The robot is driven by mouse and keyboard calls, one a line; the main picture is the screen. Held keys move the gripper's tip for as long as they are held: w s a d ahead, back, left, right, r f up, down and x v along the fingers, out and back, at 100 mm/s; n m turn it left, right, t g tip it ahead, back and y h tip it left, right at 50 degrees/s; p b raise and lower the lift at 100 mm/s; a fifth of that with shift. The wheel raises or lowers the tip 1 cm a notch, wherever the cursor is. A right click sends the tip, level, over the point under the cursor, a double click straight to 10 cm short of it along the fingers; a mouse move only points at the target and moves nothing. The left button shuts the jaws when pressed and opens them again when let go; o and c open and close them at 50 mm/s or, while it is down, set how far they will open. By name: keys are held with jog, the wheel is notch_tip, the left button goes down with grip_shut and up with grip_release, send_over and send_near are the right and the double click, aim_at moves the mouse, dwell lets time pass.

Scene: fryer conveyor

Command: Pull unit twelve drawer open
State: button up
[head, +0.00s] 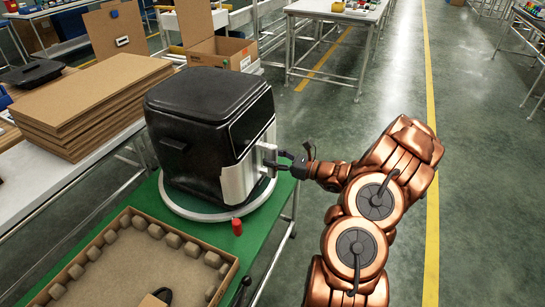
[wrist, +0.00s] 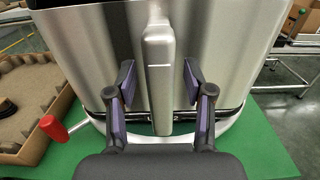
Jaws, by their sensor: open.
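A black air fryer (head: 205,125) stands on a round white turntable (head: 212,211) on a green work surface. Its silver drawer front (head: 238,183) faces right, towards my arm, and looks closed. The drawer handle (wrist: 159,65), a vertical silver bar, is in the middle of the wrist view. My gripper (wrist: 158,82) is open, with one finger on each side of the handle and a visible gap on both sides. In the head view my gripper (head: 283,161) is at the handle, which it partly hides.
A red-knobbed lever (head: 237,226) stands by the turntable; it also shows in the wrist view (wrist: 54,128). A cardboard tray (head: 120,265) lies in front. Stacked cardboard sheets (head: 90,105) are at left.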

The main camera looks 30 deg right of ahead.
jog(key=shift+w+a, duration=0.1)
jog(key=shift+w, duration=0.15)
jog(key=shift+c, duration=0.3)
grip_shut()
